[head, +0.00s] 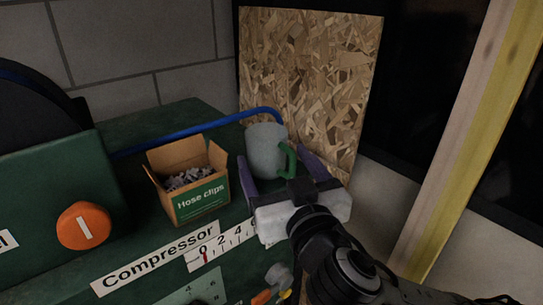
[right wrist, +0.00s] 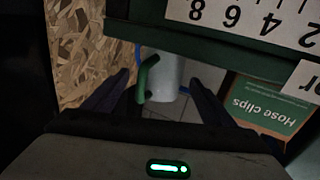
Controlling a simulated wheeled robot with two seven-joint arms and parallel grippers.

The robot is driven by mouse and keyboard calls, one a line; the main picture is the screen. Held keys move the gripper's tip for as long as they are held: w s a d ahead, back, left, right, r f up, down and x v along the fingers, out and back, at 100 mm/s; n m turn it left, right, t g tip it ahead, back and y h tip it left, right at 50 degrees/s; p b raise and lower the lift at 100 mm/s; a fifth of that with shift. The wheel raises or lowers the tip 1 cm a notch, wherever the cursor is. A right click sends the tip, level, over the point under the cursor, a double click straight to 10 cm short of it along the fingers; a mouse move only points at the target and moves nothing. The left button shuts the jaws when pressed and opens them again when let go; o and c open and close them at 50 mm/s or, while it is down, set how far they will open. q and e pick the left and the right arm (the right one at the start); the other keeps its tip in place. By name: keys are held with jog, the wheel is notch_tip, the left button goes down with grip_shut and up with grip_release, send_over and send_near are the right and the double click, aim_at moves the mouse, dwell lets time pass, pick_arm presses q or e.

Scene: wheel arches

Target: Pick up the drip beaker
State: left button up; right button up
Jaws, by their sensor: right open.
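The drip beaker (head: 264,150) is a pale grey cylinder with a green handle (head: 288,160) on its right side. It stands upright on the green compressor top in the head view. My right gripper (head: 273,158) is open, with its two purple fingers on either side of the beaker's lower part. In the right wrist view the beaker (right wrist: 167,76) shows between the open fingers, its green handle (right wrist: 147,77) near the left finger. I cannot tell whether either finger touches it. The beaker's lower part is partly hidden by the gripper in the head view. My left gripper is not in view.
An open cardboard box of hose clips (head: 196,197) stands just left of the beaker. A blue hose (head: 200,128) arches behind both. A chipboard panel (head: 310,75) stands behind the beaker. An orange knob (head: 84,226) is on the compressor's front at left.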

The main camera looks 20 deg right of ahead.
aim_at(273, 158)
jog(key=w, duration=0.4)
jog(key=shift+w+p, duration=0.2)
jog(key=shift+p, duration=0.15)
jog(key=c, duration=1.2)
